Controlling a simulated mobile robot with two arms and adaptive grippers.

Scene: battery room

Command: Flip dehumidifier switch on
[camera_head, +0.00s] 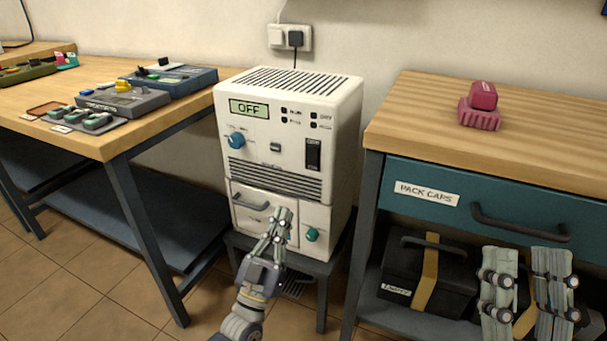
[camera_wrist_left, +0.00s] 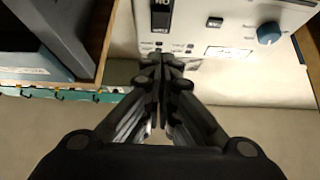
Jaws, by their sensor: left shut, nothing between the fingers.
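The white dehumidifier (camera_head: 262,150) stands on a low dark stand, and its display (camera_head: 248,107) reads OFF. Its black switch (camera_head: 313,154) is at the right of the front panel; it also shows at the top edge of the left wrist view (camera_wrist_left: 161,14), partly cut off. My left gripper (camera_head: 282,213) is shut and empty, in front of the lower front, below the switch in the head view. Its closed fingertips also show in the left wrist view (camera_wrist_left: 160,60), apart from the switch.
A blue knob (camera_head: 236,140) and a green knob (camera_head: 311,234) are on the dehumidifier's front. A wooden bench (camera_head: 400,135) with a teal drawer (camera_head: 385,185) stands close on the right. A table (camera_head: 95,140) with battery devices is at left. Tiled floor lies between.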

